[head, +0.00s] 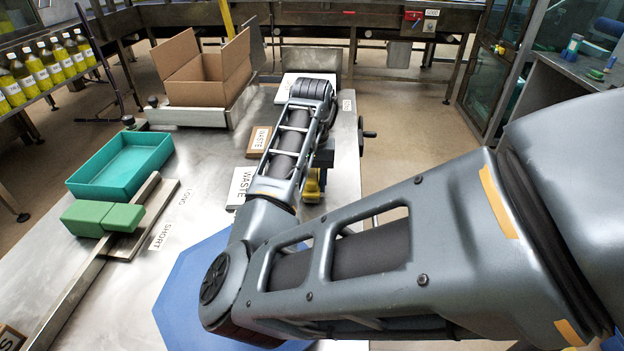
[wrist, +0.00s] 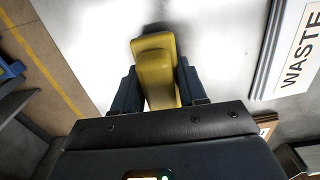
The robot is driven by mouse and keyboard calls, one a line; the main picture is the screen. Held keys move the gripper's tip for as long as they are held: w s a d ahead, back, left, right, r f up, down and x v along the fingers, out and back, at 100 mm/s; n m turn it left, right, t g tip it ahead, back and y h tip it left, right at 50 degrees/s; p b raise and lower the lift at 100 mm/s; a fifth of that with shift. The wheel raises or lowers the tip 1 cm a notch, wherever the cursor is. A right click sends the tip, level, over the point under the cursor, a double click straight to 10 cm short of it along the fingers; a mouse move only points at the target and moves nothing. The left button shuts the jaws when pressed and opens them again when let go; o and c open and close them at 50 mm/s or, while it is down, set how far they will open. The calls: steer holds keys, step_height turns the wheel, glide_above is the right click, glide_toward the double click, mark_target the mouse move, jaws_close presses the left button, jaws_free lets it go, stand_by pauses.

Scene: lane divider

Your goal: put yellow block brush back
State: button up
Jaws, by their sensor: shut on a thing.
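The yellow block brush (wrist: 156,70) is between the two dark fingers of my gripper (wrist: 158,88) in the wrist view, and the gripper is shut on it. Its far end points at bare, bright metal tabletop, with a dark shadow beside it. I cannot tell whether it touches the table. In the head view a small part of the yellow block brush (head: 313,186) shows below my gripper (head: 322,160), right of the WASTE labels. My own arm hides most of the gripper there.
A green block (head: 103,217) lies at left by a metal divider rail (head: 95,277). A teal tray (head: 118,167) and an open cardboard box (head: 203,75) stand behind. A blue mat (head: 190,295) lies in front. WASTE plates (head: 240,187) are near the gripper; LONG and SHORT labels mark the table.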

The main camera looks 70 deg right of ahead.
steer(key=shift+f, duration=0.25)
steer(key=o, duration=1)
steer(key=shift+b, duration=0.65)
